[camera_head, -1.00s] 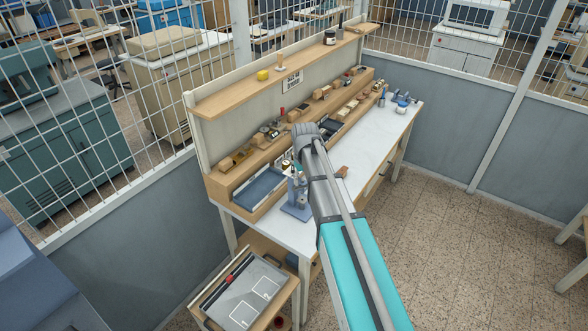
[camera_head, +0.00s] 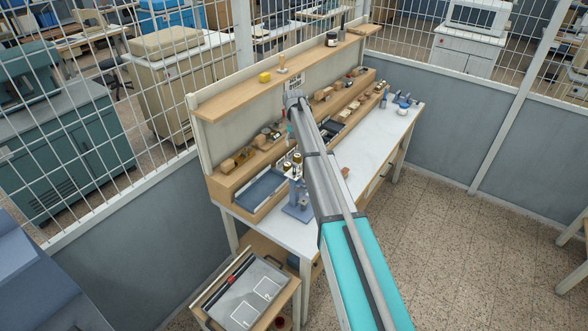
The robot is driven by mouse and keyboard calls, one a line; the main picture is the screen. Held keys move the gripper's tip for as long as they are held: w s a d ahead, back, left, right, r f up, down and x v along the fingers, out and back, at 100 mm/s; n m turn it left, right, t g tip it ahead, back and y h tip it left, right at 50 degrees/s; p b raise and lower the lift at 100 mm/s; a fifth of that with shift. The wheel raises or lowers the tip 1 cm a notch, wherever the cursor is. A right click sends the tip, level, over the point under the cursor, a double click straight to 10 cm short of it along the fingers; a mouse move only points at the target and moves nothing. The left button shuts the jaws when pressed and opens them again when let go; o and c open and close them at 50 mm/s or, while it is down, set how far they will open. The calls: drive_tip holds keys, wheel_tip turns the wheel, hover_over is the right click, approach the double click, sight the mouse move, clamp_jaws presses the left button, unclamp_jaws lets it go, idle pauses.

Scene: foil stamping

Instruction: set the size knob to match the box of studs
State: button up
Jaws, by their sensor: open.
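No size knob can be made out. Small boxes (camera_head: 323,94) line the ledge; I cannot tell which holds studs.
A blue-grey tray (camera_head: 262,188) lies left of the press. A yellow block (camera_head: 264,77) sits on the upper shelf (camera_head: 225,99). A low cart (camera_head: 205,314) stands before the bench. The right half of the worktop (camera_head: 376,136) is largely clear. Wire mesh panels enclose the area.

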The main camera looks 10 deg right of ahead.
sight(294, 169)
drive_tip(key=shift+f, duration=0.2)
wheel_tip(294, 169, down, 14)
drive_tip(key=b, duration=1.3)
drive_tip(key=shift+r+b, duration=0.25)
drive_tip(key=shift+b, duration=0.15)
clamp_jaws()
idle(0.3)
